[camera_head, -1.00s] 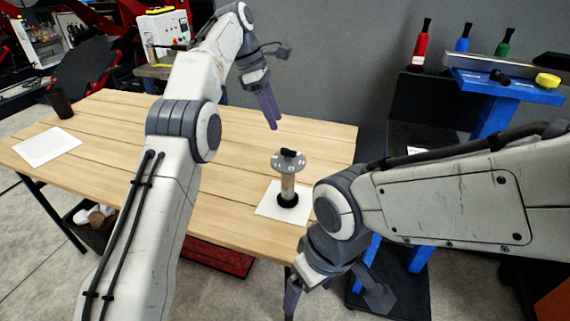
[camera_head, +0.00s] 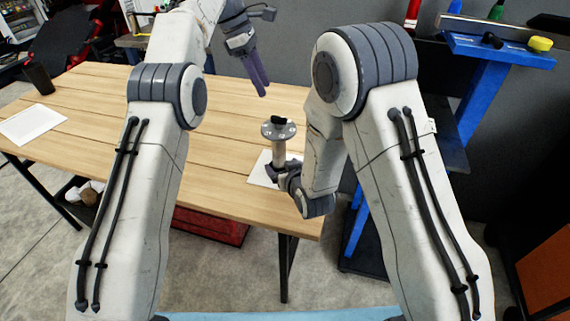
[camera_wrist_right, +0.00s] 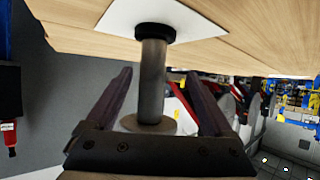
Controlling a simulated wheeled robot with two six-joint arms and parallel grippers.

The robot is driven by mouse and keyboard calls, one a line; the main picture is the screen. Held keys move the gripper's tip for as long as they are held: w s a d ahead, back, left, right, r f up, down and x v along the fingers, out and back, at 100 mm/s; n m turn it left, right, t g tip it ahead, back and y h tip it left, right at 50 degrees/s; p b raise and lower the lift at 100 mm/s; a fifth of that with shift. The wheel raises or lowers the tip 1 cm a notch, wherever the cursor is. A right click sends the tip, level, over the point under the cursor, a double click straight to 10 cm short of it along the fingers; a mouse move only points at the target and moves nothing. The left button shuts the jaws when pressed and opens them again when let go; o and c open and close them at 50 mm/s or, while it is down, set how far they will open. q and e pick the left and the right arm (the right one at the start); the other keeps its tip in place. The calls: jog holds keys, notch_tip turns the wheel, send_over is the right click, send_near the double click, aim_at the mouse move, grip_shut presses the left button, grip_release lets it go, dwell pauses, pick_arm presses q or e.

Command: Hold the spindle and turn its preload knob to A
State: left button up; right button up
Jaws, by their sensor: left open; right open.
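The spindle stands upright near the table's front right corner. It has a grey post (camera_head: 279,151), a round marked disc (camera_head: 270,131) on top and a black knob (camera_head: 279,119) above the disc. My right gripper (camera_head: 280,167) is low at the post, its jaws open. In the right wrist view, which looks upside down, its fingers (camera_wrist_right: 158,75) lie on either side of the post (camera_wrist_right: 152,80), with gaps showing. The black foot (camera_wrist_right: 155,31) is at the top there. My left gripper (camera_head: 260,84) is open, above and behind the spindle. The disc's marks are too small to read.
The spindle rests on a white sheet (camera_head: 260,171) on the wooden table (camera_head: 220,115). A black cup (camera_head: 39,80) and another white sheet (camera_head: 33,123) are at the far left. A blue stand (camera_head: 495,52) with bottles is at the right. The table's middle is clear.

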aim_at(277, 153)
jog(key=shift+w+d+f+t, duration=0.25)
jog(key=shift+w+d+t, duration=0.05)
jog(key=shift+w+d, duration=0.1)
jog(key=shift+w+f, duration=0.1)
jog(key=shift+w, duration=0.2)
jog(key=x, duration=1)
